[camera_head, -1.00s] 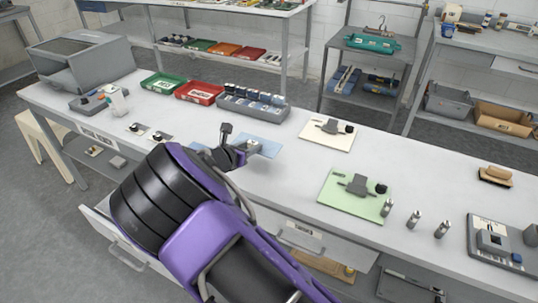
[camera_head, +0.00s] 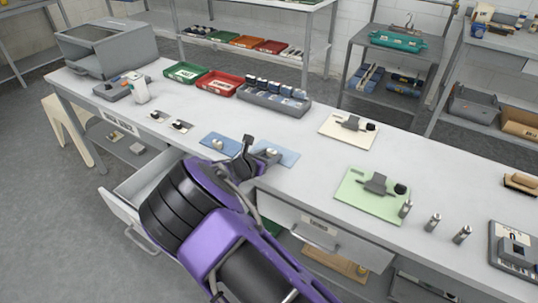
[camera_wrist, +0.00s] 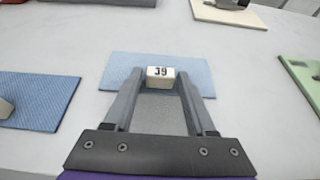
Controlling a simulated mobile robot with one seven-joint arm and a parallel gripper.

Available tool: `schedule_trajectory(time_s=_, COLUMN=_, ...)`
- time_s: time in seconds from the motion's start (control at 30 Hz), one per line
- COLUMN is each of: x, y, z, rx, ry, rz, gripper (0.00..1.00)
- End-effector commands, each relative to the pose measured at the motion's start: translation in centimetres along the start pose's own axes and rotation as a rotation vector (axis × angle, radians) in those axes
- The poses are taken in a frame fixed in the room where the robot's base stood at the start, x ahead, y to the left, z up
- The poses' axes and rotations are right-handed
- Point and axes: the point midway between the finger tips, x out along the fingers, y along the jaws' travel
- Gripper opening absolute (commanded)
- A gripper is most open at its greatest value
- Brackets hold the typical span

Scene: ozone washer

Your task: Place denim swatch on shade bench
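Two blue cloth-like swatches lie on the long white bench (camera_head: 320,190). The left, darker one (camera_head: 219,142) also shows at the left of the wrist view (camera_wrist: 45,98), with part of a pale knob on it. The right, lighter one (camera_head: 287,157) lies flat ahead of my gripper (camera_wrist: 161,72). A pale block marked "J9" (camera_wrist: 160,77) stands on this lighter swatch (camera_wrist: 198,70). My gripper is open, with its fingertips at either side of the block and narrow gaps showing. I cannot tell which swatch is denim, or which surface is the shade bench.
A cream board (camera_head: 340,137) and a green board (camera_head: 350,195), each with a dark clamp-like piece, lie to the right. Small metal cylinders (camera_head: 433,222) stand beyond. Coloured trays (camera_head: 222,88) line the back left. A drawer (camera_head: 128,212) stands open below the bench front.

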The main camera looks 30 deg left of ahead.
Motion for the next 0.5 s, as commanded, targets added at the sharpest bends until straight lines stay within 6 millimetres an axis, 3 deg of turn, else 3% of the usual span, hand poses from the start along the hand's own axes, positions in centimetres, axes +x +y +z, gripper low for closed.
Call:
schedule_trajectory(time_s=0.07, x=0.0, y=0.0, z=0.1, rx=0.000, ry=0.000, rz=0.000, gripper=0.71)
schedule_trajectory(time_s=0.37, x=-0.1, y=0.0, z=0.2, rx=0.000, ry=0.000, rz=0.000, gripper=0.71)
schedule_trajectory(time_s=0.5, x=-1.1, y=0.2, z=0.4, rx=0.000, ry=0.000, rz=0.003, gripper=0.71)
